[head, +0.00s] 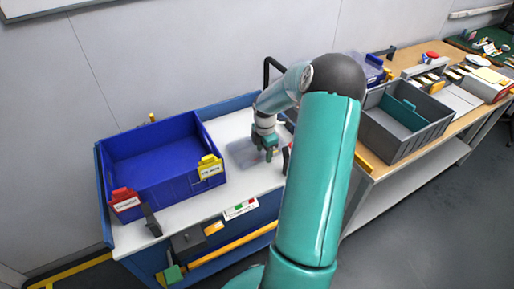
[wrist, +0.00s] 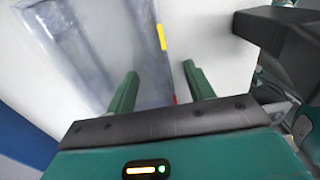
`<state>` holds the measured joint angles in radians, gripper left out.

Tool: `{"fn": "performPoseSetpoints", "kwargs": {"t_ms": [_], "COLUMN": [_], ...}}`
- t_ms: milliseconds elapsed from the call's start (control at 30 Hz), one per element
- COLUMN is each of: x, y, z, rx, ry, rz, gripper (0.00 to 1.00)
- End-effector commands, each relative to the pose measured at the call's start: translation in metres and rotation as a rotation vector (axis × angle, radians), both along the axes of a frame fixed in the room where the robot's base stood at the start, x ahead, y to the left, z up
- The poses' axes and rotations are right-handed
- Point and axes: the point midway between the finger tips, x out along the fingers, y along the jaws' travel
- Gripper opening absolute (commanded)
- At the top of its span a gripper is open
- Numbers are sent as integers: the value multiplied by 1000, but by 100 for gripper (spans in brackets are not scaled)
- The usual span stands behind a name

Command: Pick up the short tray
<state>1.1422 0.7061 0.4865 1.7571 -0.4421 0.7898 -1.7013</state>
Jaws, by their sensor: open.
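A clear, see-through tray (head: 243,153) lies on the white bench top, to the right of the blue bin. It also shows in the wrist view (wrist: 90,45), with yellow and red marks along its right edge. My gripper (head: 270,154) is over the tray's right side, pointing down. In the wrist view my gripper (wrist: 161,75) is open, its green fingers apart. The left finger appears over the tray and the right finger over the white surface, with the tray's right edge between them. Whether the fingers touch the tray cannot be told.
A blue bin (head: 160,160) with red and yellow label clips stands left on the bench. A dark upright part (wrist: 285,35) is close to the right finger. A grey crate (head: 402,132) stands on the wooden table at right. Bare white bench lies in front of the tray.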

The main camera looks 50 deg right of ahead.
Motion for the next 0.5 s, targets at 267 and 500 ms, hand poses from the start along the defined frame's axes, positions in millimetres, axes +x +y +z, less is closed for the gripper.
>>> {"fn": "performPoseSetpoints", "kwargs": {"t_ms": [267,500], "x": [0,0], "y": [0,0], "z": [-1,-1], "rx": [0,0], "ry": [-1,-1], "rz": [0,0], "gripper": [41,4]}}
